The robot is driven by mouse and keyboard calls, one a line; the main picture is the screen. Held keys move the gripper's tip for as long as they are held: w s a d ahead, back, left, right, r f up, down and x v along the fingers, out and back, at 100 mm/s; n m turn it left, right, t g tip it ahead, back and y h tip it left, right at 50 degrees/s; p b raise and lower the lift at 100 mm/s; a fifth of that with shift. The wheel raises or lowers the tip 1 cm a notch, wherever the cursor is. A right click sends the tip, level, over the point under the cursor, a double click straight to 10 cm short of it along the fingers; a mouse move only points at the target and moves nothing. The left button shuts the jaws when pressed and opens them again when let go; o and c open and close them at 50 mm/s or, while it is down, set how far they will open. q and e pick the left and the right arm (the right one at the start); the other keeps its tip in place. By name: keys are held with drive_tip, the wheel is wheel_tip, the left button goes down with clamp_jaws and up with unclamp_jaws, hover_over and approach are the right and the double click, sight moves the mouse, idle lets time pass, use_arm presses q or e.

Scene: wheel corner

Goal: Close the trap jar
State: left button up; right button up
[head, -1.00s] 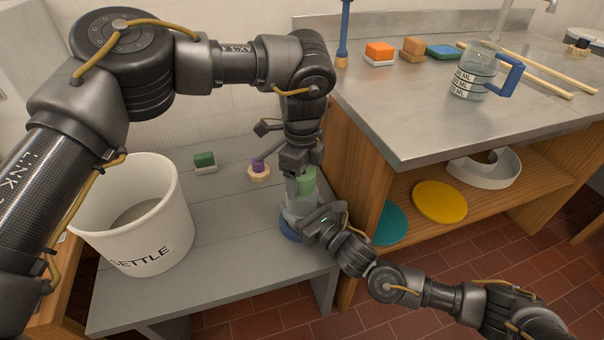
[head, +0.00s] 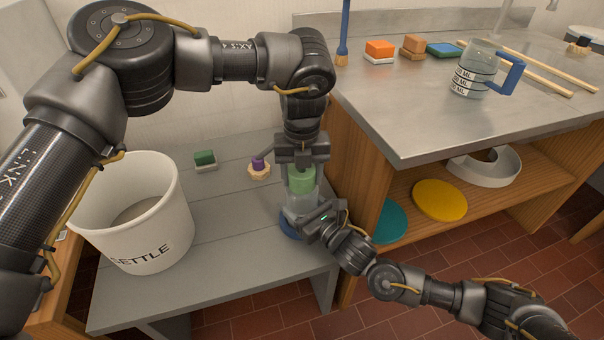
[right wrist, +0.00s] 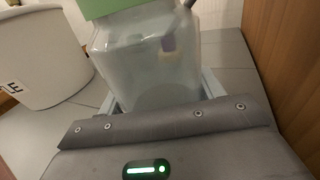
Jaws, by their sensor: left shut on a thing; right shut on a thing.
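The trap jar (head: 299,203) is a clear vessel standing on a blue base (head: 288,227) at the front right of the low grey bench. A green lid (head: 301,181) sits at its mouth; whether it is fully seated I cannot tell. My left gripper (head: 301,168) points down from above and is shut on the green lid. My right gripper (head: 312,214) comes in from the right and is shut on the jar's body. In the right wrist view the clear jar (right wrist: 150,65) stands between my fingers, with the green lid's edge (right wrist: 108,6) above it.
A white bucket marked SETTLE (head: 160,235) stands left on the low bench (head: 225,235). A green-and-white block (head: 205,160) and a purple-handled brush (head: 259,170) lie behind. The steel counter (head: 420,120) rises close on the right, with a measuring jug (head: 474,80).

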use_arm(q)
drive_tip(key=o, duration=1.1)
drive_tip(key=shift+r, duration=0.1)
drive_tip(key=shift+r, duration=2.2)
drive_tip(key=shift+c, duration=0.3)
